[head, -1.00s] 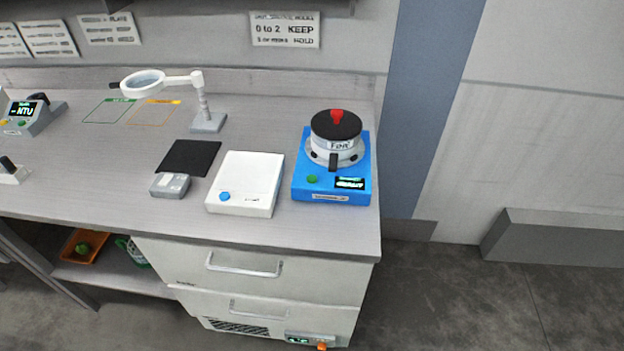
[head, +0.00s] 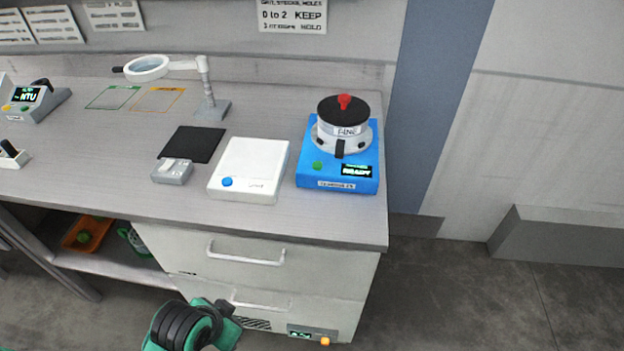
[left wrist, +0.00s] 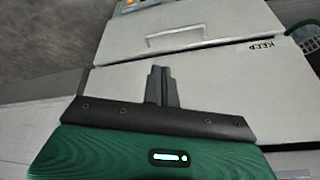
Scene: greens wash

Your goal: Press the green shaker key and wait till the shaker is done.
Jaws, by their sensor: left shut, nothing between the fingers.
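The blue shaker (head: 337,176) stands at the right end of the bench. Its round green key (head: 318,166) is on the front left of its top, and its small display (head: 356,171) is lit and appears to read READY. A white labelled pot with a black lid (head: 343,111) and red knob sits clamped on the shaker. My left gripper (left wrist: 160,84) shows in the left wrist view, fingers together and empty, in front of the cabinet drawers. In the head view only part of my green and black left arm shows at the bottom. My right gripper is not in view.
A white device with a blue button (head: 227,182) stands left of the shaker. A small grey box (head: 172,171), a black mat (head: 193,144) and a magnifier on a stand (head: 148,67) are further left. The drawer handle (head: 246,257) sticks out below the bench edge.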

